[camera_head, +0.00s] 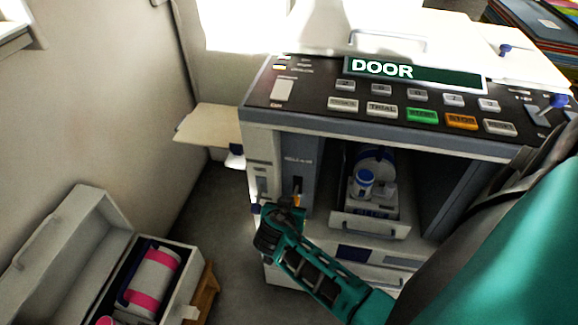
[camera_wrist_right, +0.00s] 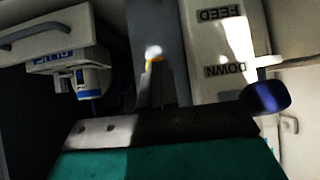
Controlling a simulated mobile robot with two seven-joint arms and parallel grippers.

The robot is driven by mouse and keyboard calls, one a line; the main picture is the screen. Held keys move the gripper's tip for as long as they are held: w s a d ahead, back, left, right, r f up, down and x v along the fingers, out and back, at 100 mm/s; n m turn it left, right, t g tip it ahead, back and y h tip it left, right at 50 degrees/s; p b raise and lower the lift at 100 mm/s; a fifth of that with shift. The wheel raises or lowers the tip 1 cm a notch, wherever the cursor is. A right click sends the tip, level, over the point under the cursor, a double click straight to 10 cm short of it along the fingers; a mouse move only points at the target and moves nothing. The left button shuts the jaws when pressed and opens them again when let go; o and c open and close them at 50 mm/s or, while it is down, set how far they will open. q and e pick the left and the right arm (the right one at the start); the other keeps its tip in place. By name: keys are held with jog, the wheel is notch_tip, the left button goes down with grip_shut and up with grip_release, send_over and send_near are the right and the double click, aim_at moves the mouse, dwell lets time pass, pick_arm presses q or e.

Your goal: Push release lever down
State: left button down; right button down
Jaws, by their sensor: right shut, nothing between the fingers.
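The printing machine (camera_head: 303,126) stands with its front open. Inside the opening, at its left, a grey panel bears a dark lever with a yellow-orange mark (camera_head: 297,193); a yellow mark (camera_wrist_right: 153,60) also shows in the right wrist view. A blue knob (camera_wrist_right: 266,96) is close to the gripper in the wrist view, beside a panel marked FEED and DOWN (camera_wrist_right: 224,70). My left gripper is out of view.
A drawer-like unit with a handle (camera_head: 369,225) and a blue-capped bottle (camera_head: 364,184) sits in the opening. The panel display reads DOOR (camera_head: 382,69). An open box (camera_head: 62,246) with a pink-banded roll (camera_head: 153,282) is at lower left. Floor between is clear.

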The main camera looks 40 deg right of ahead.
pick_arm(q)
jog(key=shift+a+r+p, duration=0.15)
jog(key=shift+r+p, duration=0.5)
jog(key=shift+p, duration=0.05)
pick_arm(e)
jog(key=shift+r, duration=0.85)
